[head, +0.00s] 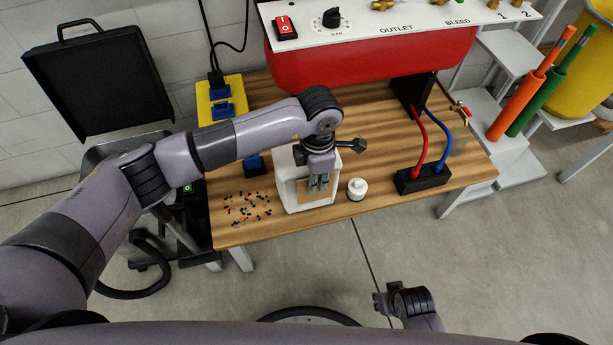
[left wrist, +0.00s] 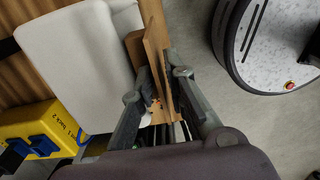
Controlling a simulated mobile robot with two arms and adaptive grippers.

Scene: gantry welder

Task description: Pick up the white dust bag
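The white dust bag (head: 287,178) stands upright on the wooden table near its front edge, with a brown cardboard panel on its front. In the left wrist view the bag (left wrist: 80,65) fills the upper left, and its brown panel (left wrist: 157,55) runs between my fingers. My left gripper (head: 319,184) points down at the panel, its two fingers close together and shut on the panel with one on each side. Exact finger contact is partly hidden. My right gripper (head: 379,301) is low in front of the table, away from the bag; its finger opening is unclear.
A small white jar (head: 357,188) stands just right of the bag. Scattered black and orange bits (head: 246,207) lie to the left. A black hose block (head: 422,179) and a red tank (head: 370,62) are further right and behind. A yellow box (head: 221,88) stands back left.

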